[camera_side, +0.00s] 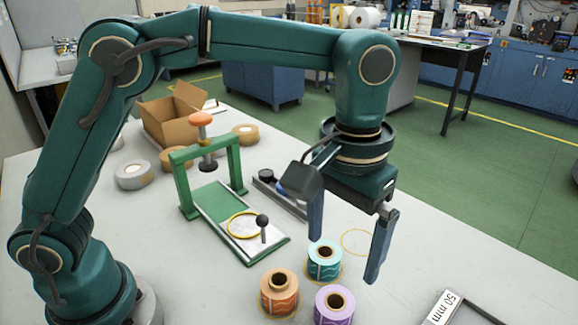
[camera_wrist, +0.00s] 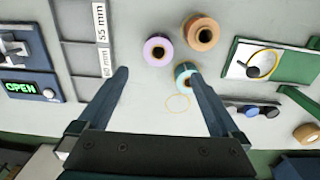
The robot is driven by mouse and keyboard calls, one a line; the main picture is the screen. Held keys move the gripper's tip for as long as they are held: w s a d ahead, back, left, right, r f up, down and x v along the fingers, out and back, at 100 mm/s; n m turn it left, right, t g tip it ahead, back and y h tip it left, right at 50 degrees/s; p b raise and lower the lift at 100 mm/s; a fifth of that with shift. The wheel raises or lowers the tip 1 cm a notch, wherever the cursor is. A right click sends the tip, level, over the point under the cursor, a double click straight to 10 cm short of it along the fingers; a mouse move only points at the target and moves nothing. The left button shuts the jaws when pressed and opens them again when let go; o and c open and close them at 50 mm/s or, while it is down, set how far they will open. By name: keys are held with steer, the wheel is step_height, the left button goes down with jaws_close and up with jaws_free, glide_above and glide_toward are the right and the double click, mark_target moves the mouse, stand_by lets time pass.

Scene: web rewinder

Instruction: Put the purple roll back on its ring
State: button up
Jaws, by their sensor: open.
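The purple roll (camera_side: 334,304) stands upright on the white table at the front, right of the orange roll (camera_side: 279,293). In the wrist view, the purple roll (camera_wrist: 158,50) is just beyond the space between my fingertips. An empty thin yellow ring (camera_side: 357,242) lies flat on the table behind the teal roll (camera_side: 325,260); it also shows between my fingers in the wrist view (camera_wrist: 178,103). I see no ring under the purple roll. My gripper (camera_side: 344,258) is open and empty, pointing down above the table near the teal roll and the empty ring.
A green press (camera_side: 204,160) with a yellow ring on its plate stands left of the rolls. Tape rolls and a cardboard box (camera_side: 172,112) are farther back.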

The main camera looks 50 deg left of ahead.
steer(key=s+a+r+t, duration=0.3)
steer(key=s+a+r, duration=0.15)
steer(key=a, duration=0.45)
steer(key=s+a+f+t, duration=0.2)
steer(key=s+a, duration=0.4)
steer(key=shift+s+a+f, duration=0.3)
